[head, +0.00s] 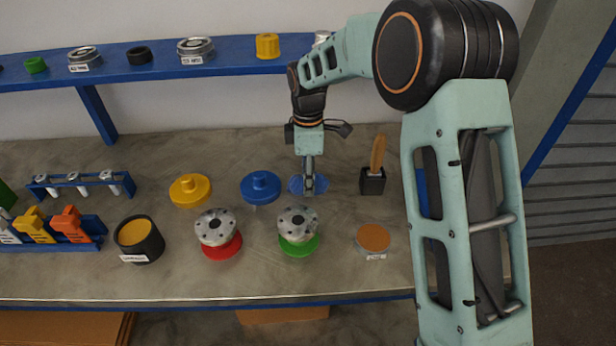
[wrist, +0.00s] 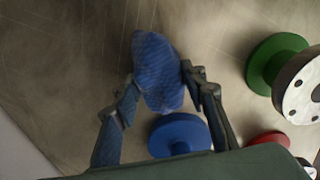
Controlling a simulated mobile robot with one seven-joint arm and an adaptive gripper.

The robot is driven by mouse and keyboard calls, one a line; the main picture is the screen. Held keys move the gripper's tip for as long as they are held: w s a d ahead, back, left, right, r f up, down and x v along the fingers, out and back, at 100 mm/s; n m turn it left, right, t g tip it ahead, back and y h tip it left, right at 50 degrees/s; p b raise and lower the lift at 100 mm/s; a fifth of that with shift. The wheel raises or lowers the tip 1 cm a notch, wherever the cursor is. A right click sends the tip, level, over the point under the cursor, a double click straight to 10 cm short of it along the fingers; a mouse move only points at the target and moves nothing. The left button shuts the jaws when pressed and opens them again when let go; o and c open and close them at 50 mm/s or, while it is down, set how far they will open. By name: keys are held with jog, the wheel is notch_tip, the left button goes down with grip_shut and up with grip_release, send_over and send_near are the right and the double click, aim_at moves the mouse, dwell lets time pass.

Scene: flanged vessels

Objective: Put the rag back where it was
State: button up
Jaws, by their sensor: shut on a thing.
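The rag is a blue, patterned cloth (head: 297,185), seen low over the bench between the blue flanged piece and the black holder. In the wrist view the rag (wrist: 158,72) is bunched between the two fingers of my gripper (wrist: 160,88). My gripper (head: 309,186) points down in the head view and is shut on the rag. I cannot tell whether the rag touches the bench top. No marked spot for the rag shows.
A blue flanged piece (head: 261,186) stands just left of the rag. A black holder with a wooden-handled tool (head: 372,180) stands to the right. A metal flange on a green base (head: 298,243) is in front. An orange-topped tin (head: 373,238) sits front right.

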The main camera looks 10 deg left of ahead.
jog(key=o, duration=1)
notch_tip(320, 180, up, 12)
jog(key=shift+r+p, duration=0.15)
jog(key=shift+p, duration=0.3)
